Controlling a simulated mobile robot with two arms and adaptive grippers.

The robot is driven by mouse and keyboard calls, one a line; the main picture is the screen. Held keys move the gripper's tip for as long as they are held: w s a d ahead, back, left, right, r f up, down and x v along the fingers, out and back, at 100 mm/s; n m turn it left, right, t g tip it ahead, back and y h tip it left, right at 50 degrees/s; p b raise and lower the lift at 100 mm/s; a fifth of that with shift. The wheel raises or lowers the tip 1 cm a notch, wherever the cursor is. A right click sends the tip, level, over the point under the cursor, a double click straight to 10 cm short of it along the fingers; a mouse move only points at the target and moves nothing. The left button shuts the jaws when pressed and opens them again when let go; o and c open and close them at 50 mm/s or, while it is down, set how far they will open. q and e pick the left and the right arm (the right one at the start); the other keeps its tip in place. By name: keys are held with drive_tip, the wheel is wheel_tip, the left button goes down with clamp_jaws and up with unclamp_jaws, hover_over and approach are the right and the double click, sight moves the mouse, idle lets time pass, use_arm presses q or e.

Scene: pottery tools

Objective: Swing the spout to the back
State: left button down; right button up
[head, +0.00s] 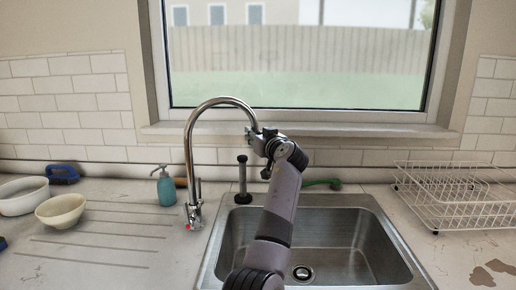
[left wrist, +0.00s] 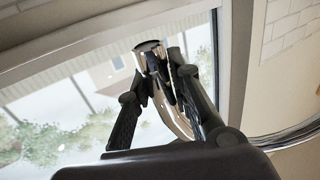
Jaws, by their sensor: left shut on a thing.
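The chrome faucet spout (head: 222,100) rises at the left edge of the sink in the head view. It arches to the right, and its free end points down toward the sink side. My left gripper (head: 254,137) is shut on the spout near that free end, which the fingers partly hide. In the left wrist view the fingers (left wrist: 162,85) are closed around the shiny spout (left wrist: 183,126), with its round end showing between them. The faucet base (head: 193,215) stands on the counter with a small red mark. My right gripper is in neither view.
The steel sink (head: 345,235) lies under my arm. Behind it are a window sill (head: 300,131), a dark upright tool (head: 243,182) and a green-handled item (head: 324,183). A teal soap bottle (head: 166,190) and bowls (head: 61,210) stand left; a white dish rack (head: 455,200) stands right.

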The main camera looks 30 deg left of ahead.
use_arm(q)
drive_tip(key=x, duration=0.3)
drive_tip(key=s+b+x, duration=0.1)
drive_tip(key=x, duration=0.1)
drive_tip(key=shift+w+a+r, duration=0.15)
drive_tip(key=shift+a, duration=0.25)
drive_tip(key=c, duration=1.5)
unclamp_jaws()
drive_tip(key=shift+o, duration=0.2)
drive_tip(key=v, duration=1.2)
